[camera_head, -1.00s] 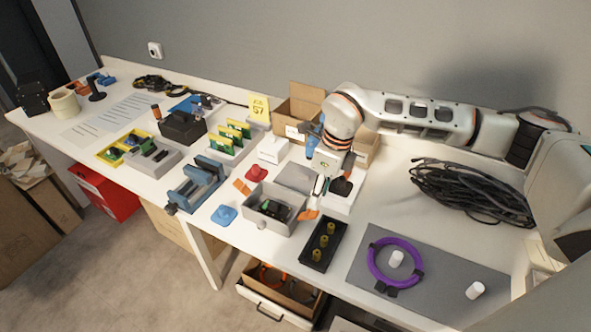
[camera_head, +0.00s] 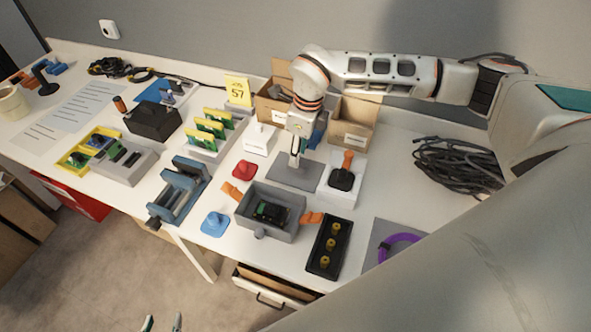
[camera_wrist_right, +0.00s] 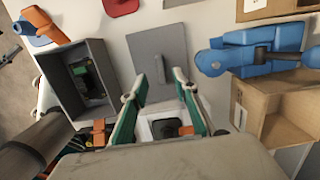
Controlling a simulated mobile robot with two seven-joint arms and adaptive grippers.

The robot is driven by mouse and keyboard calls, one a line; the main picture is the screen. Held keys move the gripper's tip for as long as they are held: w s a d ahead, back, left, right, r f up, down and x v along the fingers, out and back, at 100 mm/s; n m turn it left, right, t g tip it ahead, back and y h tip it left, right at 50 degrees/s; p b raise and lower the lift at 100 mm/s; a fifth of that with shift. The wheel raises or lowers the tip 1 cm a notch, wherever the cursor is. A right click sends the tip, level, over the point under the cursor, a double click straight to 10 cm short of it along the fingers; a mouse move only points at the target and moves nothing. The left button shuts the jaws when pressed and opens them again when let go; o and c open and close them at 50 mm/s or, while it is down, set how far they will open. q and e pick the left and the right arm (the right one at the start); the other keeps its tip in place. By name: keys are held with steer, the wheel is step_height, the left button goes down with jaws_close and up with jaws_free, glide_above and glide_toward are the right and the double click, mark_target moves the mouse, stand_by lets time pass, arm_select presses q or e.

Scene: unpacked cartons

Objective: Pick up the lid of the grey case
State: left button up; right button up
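The lid (camera_head: 290,181) is a flat grey plate lying on the table behind the open grey case (camera_head: 246,215), which holds a dark board with a green part. My right gripper (camera_head: 295,163) is above the lid, pointing down.
A white box with a joystick (camera_head: 342,178) stands close right of the lid. An open carton (camera_head: 350,128) and a blue item stand behind it. A black tray with yellow pegs (camera_head: 327,247) and orange clips flank the case. A red knobbed piece (camera_head: 244,170) lies left.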

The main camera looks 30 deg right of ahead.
steer(key=f, duration=0.4)
steer(key=shift+w+a+f, duration=0.1)
steer(key=shift+w+f, duration=0.05)
steer(key=shift+w, duration=0.1)
arm_select(q)
steer(key=shift+w+r, duration=0.45)
steer(key=shift+r, duration=0.1)
arm_select(e)
jaws_close()
arm_select(q)
steer(key=shift+f, duration=0.15)
steer(key=shift+s, duration=0.1)
arm_select(e)
steer(key=shift+r, duration=0.2)
steer(key=shift+r, duration=0.3)
step_height(320, 180, up, 19)
